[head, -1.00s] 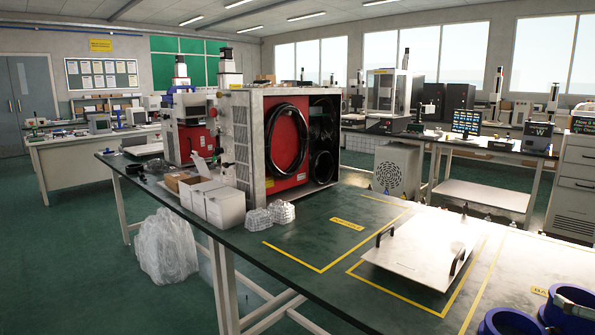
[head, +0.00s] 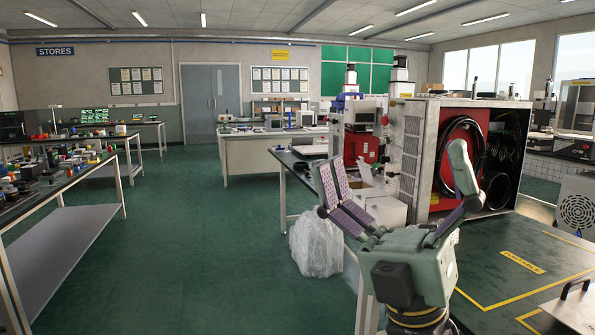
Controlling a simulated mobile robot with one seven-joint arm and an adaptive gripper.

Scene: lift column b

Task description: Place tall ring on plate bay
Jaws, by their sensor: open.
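My gripper (head: 394,172) stands in front of the green bench, raised in the lower middle of the head view. Its two fingers are spread wide apart with nothing between them. A corner of the metal plate (head: 572,308) with a dark handle shows at the bottom right edge, to the right of my gripper. A yellow line runs beside it on the bench; most of the plate and its marked area is cut off. No ring is in view now.
The green bench (head: 500,240) carries a yellow "PORTABLE" label (head: 522,262) in a bare marked area. Behind my gripper are an open metal cabinet (head: 422,160) with a black coil and white boxes (head: 385,205). A plastic bag (head: 316,243) lies on the floor. Open floor extends left.

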